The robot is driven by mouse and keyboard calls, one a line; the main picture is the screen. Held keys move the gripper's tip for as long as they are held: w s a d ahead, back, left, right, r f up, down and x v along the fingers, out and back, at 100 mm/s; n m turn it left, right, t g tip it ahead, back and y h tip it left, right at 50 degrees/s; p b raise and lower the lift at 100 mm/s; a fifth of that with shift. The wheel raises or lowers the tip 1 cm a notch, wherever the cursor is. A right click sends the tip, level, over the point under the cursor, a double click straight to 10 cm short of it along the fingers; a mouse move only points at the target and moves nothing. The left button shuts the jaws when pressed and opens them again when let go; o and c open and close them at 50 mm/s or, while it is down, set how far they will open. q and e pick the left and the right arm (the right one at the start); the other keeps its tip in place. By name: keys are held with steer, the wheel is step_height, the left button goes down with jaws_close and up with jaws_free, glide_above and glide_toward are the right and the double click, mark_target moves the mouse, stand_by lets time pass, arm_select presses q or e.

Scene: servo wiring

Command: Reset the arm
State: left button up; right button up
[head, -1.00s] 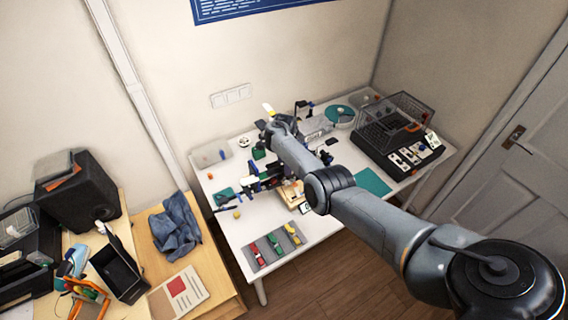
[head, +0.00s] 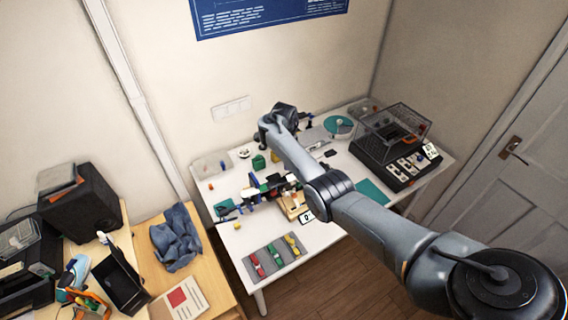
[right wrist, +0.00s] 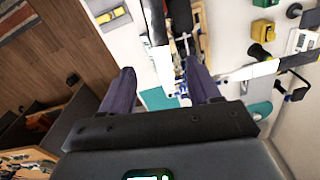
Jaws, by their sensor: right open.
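My right arm crosses the head view from the lower right, and its wrist (head: 280,116) hangs over the back of the white table (head: 228,240). Its fingertips cannot be made out there. In the right wrist view my right gripper (right wrist: 159,70) is open, with its two dark fingers spread wide. A dark and metallic assembly (right wrist: 178,45) shows beyond and between the fingers; I see nothing gripped. In the head view a dark assembly with coloured parts (head: 262,190) is partly hidden by the arm. My left gripper is not in view.
A grey mat (head: 262,244) with red, green and yellow items lies at the table's front. A black device with a wire cage (head: 392,135) stands at the right. A teal disc (head: 340,125) is at the back. A wooden side table (head: 208,292) with a blue cloth (head: 176,236) stands left.

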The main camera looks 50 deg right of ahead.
steer(key=shift+r, duration=0.45)
